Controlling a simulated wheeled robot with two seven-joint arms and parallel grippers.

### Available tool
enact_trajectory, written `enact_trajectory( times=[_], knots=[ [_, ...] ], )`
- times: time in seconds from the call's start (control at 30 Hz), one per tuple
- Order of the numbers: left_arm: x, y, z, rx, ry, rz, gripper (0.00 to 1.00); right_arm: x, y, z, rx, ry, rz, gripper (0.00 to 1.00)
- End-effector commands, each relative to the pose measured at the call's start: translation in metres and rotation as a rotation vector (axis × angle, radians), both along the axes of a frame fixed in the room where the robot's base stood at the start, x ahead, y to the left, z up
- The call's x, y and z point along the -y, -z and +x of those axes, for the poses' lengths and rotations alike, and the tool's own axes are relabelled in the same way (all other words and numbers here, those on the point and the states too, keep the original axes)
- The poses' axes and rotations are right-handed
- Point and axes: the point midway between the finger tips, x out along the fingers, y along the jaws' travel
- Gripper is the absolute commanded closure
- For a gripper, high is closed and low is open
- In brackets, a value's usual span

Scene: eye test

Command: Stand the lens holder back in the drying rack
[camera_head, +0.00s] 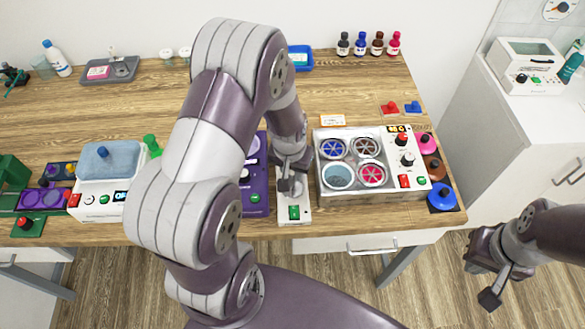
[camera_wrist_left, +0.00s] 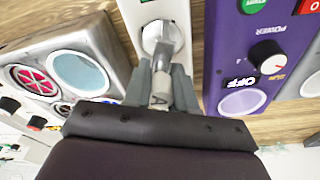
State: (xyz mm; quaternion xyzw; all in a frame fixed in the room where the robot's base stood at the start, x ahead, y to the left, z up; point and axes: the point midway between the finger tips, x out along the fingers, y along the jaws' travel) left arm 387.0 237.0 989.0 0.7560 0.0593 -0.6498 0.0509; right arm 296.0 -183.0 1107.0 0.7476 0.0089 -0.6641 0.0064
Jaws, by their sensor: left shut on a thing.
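My left gripper (camera_head: 291,180) is over a narrow white unit (camera_head: 294,213) at the front of the bench. In the left wrist view, its fingers (camera_wrist_left: 162,88) are closed on a light grey piece (camera_wrist_left: 160,101) marked with a dark letter. This piece lines up with a round silver part (camera_wrist_left: 160,38) on the white unit; whether they are joined is unclear. I cannot tell whether the grey piece is the lens holder, and I cannot make out a drying rack for sure. My right gripper (camera_head: 482,280) is at the lower right, beyond the bench, fingers apart and empty.
A white box with several round coloured wells (camera_head: 327,193) stands right of the white unit. A purple unit (camera_head: 256,197) is close on its left; it also shows in the left wrist view (camera_wrist_left: 232,75). Small bottles (camera_head: 376,44) stand along the wall.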

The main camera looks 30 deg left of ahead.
Motion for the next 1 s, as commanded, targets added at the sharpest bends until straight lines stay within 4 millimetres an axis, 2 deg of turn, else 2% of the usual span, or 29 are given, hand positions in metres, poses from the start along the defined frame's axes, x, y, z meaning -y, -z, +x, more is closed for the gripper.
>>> enact_trajectory(
  times=[0.2, 0.23, 0.3, 0.5, 0.57, 0.87, 1.0],
  knots=[
    [0.000, 0.003, 0.000, 0.000, 0.000, 0.000, 1.00, 0.000, 0.002, 0.000, 0.000, 0.000, 0.000, 1.00],
    [0.000, 0.003, 0.000, 0.001, 0.000, 0.000, 0.65, 0.000, 0.002, 0.000, 0.000, 0.000, 0.000, 1.00],
    [0.000, 0.002, 0.000, 0.000, 0.000, 0.000, 0.45, 0.000, 0.002, 0.000, 0.000, 0.000, 0.000, 1.00],
    [0.000, 0.002, 0.000, 0.000, 0.000, 0.000, 0.45, 0.000, 0.002, 0.000, 0.000, 0.000, 0.000, 1.00],
    [0.000, 0.003, 0.000, 0.000, 0.000, 0.000, 0.29, 0.000, 0.002, 0.000, 0.000, 0.000, 0.000, 1.00],
    [0.000, 0.001, 0.000, 0.000, 0.000, 0.000, 0.28, 0.000, 0.000, 0.000, 0.000, 0.000, 0.000, 1.00],
    [0.000, -0.009, 0.000, 0.000, 0.000, 0.000, 0.28, 0.000, -0.009, 0.000, 0.000, 0.000, 0.000, 1.00]
  ],
)
